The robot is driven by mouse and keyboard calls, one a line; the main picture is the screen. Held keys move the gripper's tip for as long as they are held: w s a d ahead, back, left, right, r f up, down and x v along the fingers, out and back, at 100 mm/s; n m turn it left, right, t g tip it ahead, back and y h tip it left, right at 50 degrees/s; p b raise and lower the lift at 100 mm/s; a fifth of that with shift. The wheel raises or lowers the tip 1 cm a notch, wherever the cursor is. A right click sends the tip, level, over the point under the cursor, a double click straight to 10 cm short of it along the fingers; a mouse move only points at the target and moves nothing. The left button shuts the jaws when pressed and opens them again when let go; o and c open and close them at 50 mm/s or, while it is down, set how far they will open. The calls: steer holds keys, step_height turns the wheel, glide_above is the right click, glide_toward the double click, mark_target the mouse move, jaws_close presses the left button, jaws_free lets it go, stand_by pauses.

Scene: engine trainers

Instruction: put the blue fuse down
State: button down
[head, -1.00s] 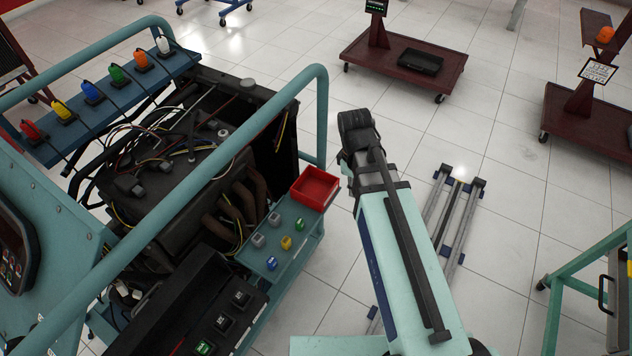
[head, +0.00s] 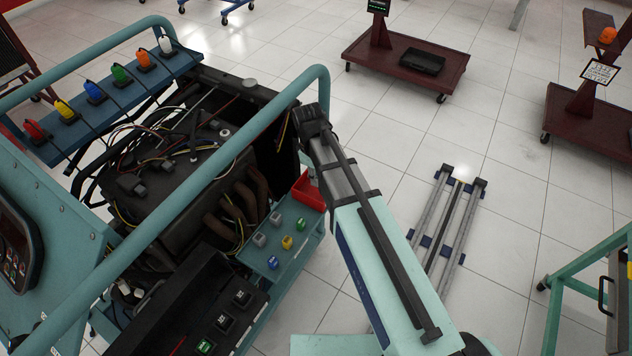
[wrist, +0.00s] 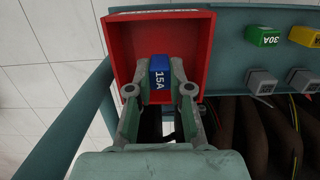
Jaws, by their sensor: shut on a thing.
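My gripper (wrist: 160,92) is shut on a blue fuse (wrist: 160,66) marked 15A, one finger on each side of it. In the wrist view the fuse is over the inside of the red tray (wrist: 204,52); I cannot tell its height above the tray floor. In the head view my arm hides part of the red tray (head: 308,192), and the held fuse is not visible. Another blue fuse (head: 272,263) sits on the teal shelf (head: 287,270).
Beside the tray, the shelf holds a green fuse (wrist: 262,37), a yellow fuse (wrist: 305,36) and grey blocks (wrist: 261,82). A teal rail (head: 322,120) rises close to my wrist. The engine (head: 175,160) with loose wires lies to the left.

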step_height(320, 180, down, 2)
steer(key=shift+f, duration=0.25)
steer(key=shift+w+a+f, duration=0.1)
steer(key=shift+a+f, duration=0.1)
steer(key=shift+f, duration=0.2)
steer(key=shift+f, duration=0.2)
steer(key=shift+f, duration=0.1)
steer(key=c, duration=1.1)
jaws_free()
steer(key=shift+o, duration=0.2)
step_height(320, 180, up, 8)
steer(key=shift+w+a, duration=0.25)
steer(key=shift+a, duration=0.1)
